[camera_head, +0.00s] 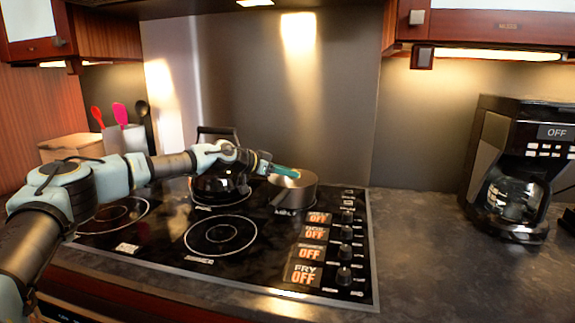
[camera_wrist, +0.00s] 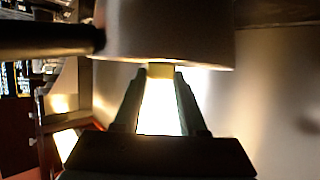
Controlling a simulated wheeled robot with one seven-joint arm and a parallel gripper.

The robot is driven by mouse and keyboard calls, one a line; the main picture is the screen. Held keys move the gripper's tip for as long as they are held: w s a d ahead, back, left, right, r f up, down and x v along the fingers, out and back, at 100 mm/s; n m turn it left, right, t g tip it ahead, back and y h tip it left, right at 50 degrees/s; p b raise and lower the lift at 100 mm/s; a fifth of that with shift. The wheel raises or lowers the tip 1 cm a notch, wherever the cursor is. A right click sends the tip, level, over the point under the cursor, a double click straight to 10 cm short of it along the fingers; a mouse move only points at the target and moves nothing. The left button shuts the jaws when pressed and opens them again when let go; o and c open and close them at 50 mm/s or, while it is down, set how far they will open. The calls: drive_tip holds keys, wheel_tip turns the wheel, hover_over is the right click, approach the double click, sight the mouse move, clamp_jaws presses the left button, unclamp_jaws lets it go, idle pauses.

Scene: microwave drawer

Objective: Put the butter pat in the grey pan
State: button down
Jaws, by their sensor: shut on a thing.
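The grey pan (camera_head: 296,192) stands on the back right of the stove. In the wrist view its pale side (camera_wrist: 165,30) fills the top, with a dark handle (camera_wrist: 45,39) reaching left. My gripper (camera_head: 290,172) is at the pan's rim in the head view. In the wrist view my gripper (camera_wrist: 160,75) is shut on a small yellow butter pat (camera_wrist: 160,70) held between the fingertips. The butter pat appears right at the pan's edge there. I cannot tell whether it is over the opening. The butter is not discernible in the head view.
A dark kettle (camera_head: 222,185) stands on the burner left of the pan, close to my arm. Knobs (camera_head: 345,252) line the stove's right side. A coffee maker (camera_head: 515,165) stands far right, with clear counter (camera_head: 425,250) between. A utensil holder (camera_head: 125,139) stands at the back left.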

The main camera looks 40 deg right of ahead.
drive_tip(key=shift+f, duration=1.05)
drive_tip(key=shift+c, duration=1.9)
unclamp_jaws()
wheel_tip(320, 180, up, 7)
drive_tip(key=shift+p, duration=0.3)
